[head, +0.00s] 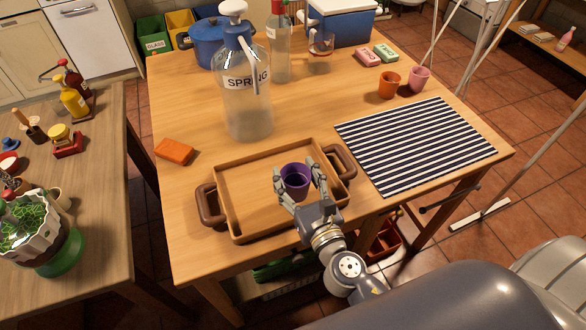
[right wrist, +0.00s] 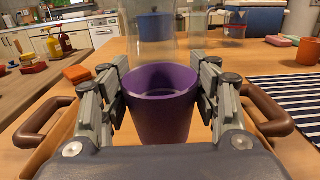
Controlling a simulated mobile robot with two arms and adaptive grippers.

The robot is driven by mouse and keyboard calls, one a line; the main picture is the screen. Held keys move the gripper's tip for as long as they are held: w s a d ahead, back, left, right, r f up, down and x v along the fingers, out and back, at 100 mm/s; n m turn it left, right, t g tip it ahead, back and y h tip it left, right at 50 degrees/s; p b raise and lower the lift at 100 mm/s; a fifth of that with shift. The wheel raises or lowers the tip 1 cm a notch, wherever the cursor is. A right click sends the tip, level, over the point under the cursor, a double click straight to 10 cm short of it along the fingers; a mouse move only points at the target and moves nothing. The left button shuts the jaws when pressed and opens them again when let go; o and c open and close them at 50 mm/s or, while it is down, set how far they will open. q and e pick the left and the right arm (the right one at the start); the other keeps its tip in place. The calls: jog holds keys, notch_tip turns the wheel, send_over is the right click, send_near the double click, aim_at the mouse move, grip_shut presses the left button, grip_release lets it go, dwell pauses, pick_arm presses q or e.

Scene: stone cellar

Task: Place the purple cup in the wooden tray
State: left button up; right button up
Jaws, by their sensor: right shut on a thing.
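The purple cup (head: 295,181) is upright in my right gripper (head: 300,184), whose fingers close on both sides of it. In the right wrist view the purple cup (right wrist: 162,110) fills the space between the fingers of the right gripper (right wrist: 165,95). The wooden tray (head: 237,237) has brown handles at its left and right ends. In the head view the cup appears over the inside of the tray, right of its middle. I cannot tell whether its base touches the tray floor. My left gripper is not in view.
A large SPRING bottle (head: 246,95) stands just behind the tray. An orange block (head: 175,151) lies to its left. A striped mat (head: 415,145) lies to the right, with an orange cup (head: 389,85) and a pink cup (head: 419,79) behind it.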

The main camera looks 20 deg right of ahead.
aim_at(295, 179)
jog(key=w, duration=0.2)
jog(key=shift+w+d+f, duration=0.1)
jog(key=shift+w+d, duration=0.15)
jog(key=shift+w, duration=0.1)
jog(key=shift+w+f, duration=0.2)
notch_tip(295, 179, down, 2)
jog(key=shift+s+f+b, duration=0.1)
jog(key=shift+f+b, duration=0.15)
jog(key=shift+b, duration=0.55)
jog(key=shift+f, duration=0.4)
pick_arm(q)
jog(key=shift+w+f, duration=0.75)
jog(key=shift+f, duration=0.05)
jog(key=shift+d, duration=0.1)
